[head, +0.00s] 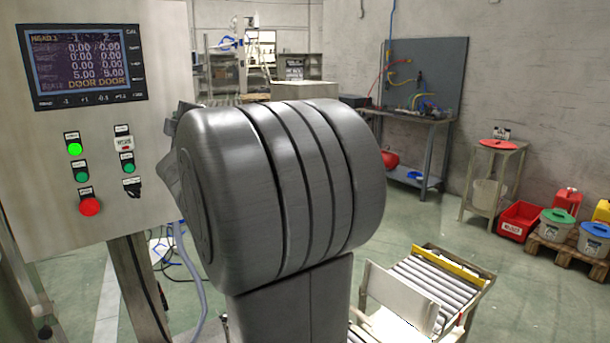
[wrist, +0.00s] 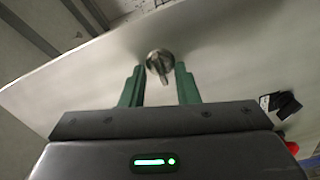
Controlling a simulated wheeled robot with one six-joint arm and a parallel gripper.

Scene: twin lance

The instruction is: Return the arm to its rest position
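My gripper (wrist: 160,72) shows in the wrist view with its two green fingers apart, so it is open. A round metal knob with a flat grip (wrist: 159,65) on a plain metal panel (wrist: 225,50) appears between the fingertips, with a gap on each side. I cannot tell how far it is from the fingers in depth. In the head view my dark grey arm link fills the middle, and my gripper is hidden there.
A control panel (head: 150,190) with a screen (head: 85,65) and buttons stands close at the left. A roller conveyor (head: 440,280) is at lower right. A workbench (head: 415,120), a small table (head: 490,175) and bins (head: 560,225) stand farther back, with open green floor between.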

